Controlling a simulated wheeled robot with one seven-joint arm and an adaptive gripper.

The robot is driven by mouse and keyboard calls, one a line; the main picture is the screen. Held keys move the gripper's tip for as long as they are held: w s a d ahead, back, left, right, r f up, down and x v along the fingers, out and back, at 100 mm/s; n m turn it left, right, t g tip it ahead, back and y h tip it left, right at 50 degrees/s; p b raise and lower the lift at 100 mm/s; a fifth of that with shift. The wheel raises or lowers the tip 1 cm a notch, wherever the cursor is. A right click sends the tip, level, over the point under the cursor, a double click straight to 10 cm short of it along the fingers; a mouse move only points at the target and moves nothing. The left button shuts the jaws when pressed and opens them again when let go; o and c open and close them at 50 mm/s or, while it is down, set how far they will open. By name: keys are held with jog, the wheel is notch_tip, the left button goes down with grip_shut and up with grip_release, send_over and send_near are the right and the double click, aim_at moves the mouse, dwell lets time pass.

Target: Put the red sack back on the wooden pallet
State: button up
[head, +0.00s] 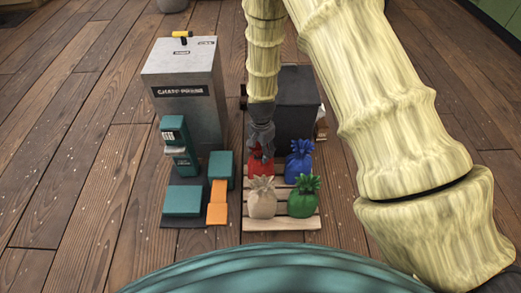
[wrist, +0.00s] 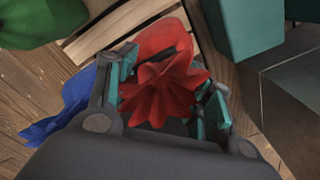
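The red sack (head: 256,168) is at the back left of the wooden pallet (head: 284,224), partly hidden behind the beige sack. My gripper (head: 262,150) is directly above it, pointing down. In the wrist view the red sack (wrist: 165,88) has its ruffled top between the two fingers of my gripper (wrist: 170,82). The fingers stand apart on either side, wider than the sack's neck. Contact with the sack is unclear. The sack's base is hidden, so I cannot tell whether it rests on the pallet slats (wrist: 118,28).
A beige sack (head: 262,200), a green sack (head: 303,200) and a blue sack (head: 299,165) stand on the pallet. Left are a teal machine (head: 178,150), teal blocks and an orange piece (head: 217,205). A grey chaff bin (head: 185,85) and a dark box (head: 298,100) stand behind.

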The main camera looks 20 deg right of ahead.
notch_tip(320, 180, up, 12)
jog(key=p, duration=0.6)
jog(key=shift+r, duration=0.1)
dwell(0.5)
